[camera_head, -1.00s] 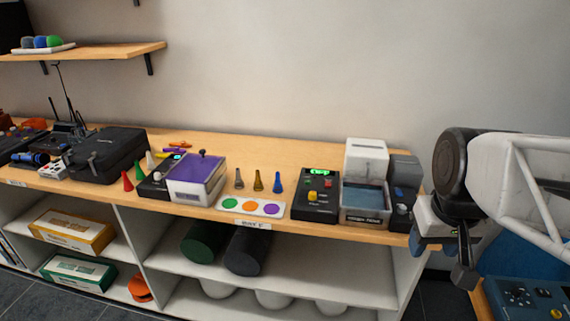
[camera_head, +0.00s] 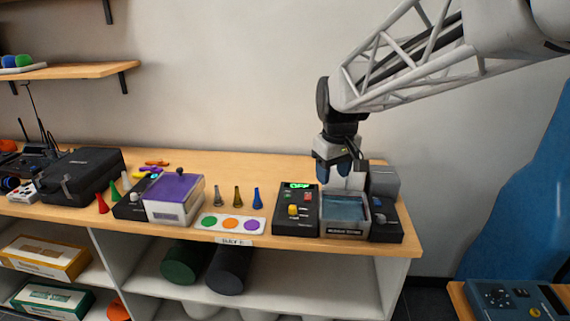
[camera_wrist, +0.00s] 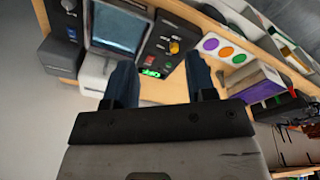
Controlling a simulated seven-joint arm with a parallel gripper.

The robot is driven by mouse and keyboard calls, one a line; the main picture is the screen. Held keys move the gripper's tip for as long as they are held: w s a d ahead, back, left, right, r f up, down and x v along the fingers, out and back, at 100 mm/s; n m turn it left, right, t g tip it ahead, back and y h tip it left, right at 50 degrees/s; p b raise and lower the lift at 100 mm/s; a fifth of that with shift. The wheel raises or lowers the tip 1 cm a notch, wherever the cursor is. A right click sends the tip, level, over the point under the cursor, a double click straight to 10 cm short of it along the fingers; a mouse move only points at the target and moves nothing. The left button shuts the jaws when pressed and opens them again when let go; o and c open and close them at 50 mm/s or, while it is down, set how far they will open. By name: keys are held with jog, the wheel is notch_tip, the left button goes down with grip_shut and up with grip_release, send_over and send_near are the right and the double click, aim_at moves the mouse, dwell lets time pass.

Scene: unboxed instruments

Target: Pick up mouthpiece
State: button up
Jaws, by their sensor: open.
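Three small cone-shaped pieces, which look like mouthpieces, stand upright on the wooden bench in the head view: a grey one (camera_head: 218,196), a brass-brown one (camera_head: 237,197) and a blue one (camera_head: 257,199). They stand behind a white card (camera_head: 231,226) with green, orange and purple dots. My gripper (camera_head: 334,171) is open and empty, right of the cones and above the clear-fronted box (camera_head: 343,219). In the wrist view my gripper (camera_wrist: 163,76) shows two blue fingers spread apart. I cannot make out the cones clearly there.
A black control box (camera_head: 296,215) with a green display lies between the cones and the clear-fronted box. A purple-topped box (camera_head: 175,196) stands left of the cones. Red (camera_head: 102,203), green and white cones stand farther left. The bench behind the small cones is clear.

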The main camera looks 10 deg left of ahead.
jog(key=w+a+f+n, duration=0.2)
jog(key=w+a, duration=0.4)
jog(key=a, duration=0.1)
jog(key=w+a+f+n, duration=0.2)
jog(key=w+a+f, duration=0.1)
jog(key=w+a, duration=0.4)
jog(key=n+g, duration=0.1)
jog(key=n, duration=0.3)
send_over(236, 187)
jog(key=f, duration=0.9)
jog(key=shift+w+d+f, duration=0.1)
jog(key=shift+w+f, duration=0.1)
jog(key=shift+f, duration=0.05)
jog(key=shift+a+f, duration=0.15)
jog(key=shift+a, duration=0.05)
jog(key=shift+f, duration=1.25)
jog(key=shift+s+d+f, duration=0.1)
jog(key=shift+d+f, duration=0.05)
jog(key=shift+f, duration=2.45)
